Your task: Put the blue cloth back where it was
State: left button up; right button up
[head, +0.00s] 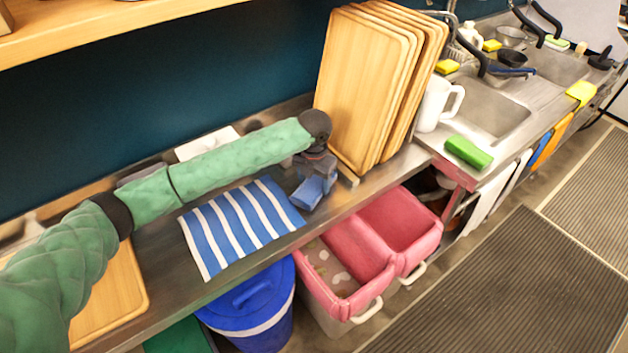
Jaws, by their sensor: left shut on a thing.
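My left gripper (315,177) is at the end of the green-sleeved arm, over the steel counter in front of the wooden trays. It is shut on a small, crumpled blue cloth (313,192), partly hidden by the gripper. I cannot tell whether this cloth touches the counter. A blue-and-white striped cloth (240,225) lies flat on the counter just left of the gripper, its front edge near the counter's edge. My right gripper is not in view.
Several upright wooden trays (362,85) stand close behind the gripper. A white pitcher (436,104), green sponge (468,152) and sinks are to the right. Below the counter are red bins (398,222) and a blue lidded bucket (255,305). A wooden board (112,300) lies at left.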

aim_at(314, 183)
pick_arm(q)
jog(key=shift+f, duration=0.55)
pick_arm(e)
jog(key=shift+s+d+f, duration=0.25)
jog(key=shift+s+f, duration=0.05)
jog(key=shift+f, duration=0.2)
pick_arm(q)
jog(key=shift+f, duration=0.2)
jog(key=o, duration=1.1)
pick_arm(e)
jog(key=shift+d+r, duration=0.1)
pick_arm(q)
jog(key=shift+o, duration=0.2)
jog(key=shift+r, duration=0.35)
notch_tip(314, 183, up, 12)
jog(key=b, duration=0.4)
jog(key=shift+b, duration=0.35)
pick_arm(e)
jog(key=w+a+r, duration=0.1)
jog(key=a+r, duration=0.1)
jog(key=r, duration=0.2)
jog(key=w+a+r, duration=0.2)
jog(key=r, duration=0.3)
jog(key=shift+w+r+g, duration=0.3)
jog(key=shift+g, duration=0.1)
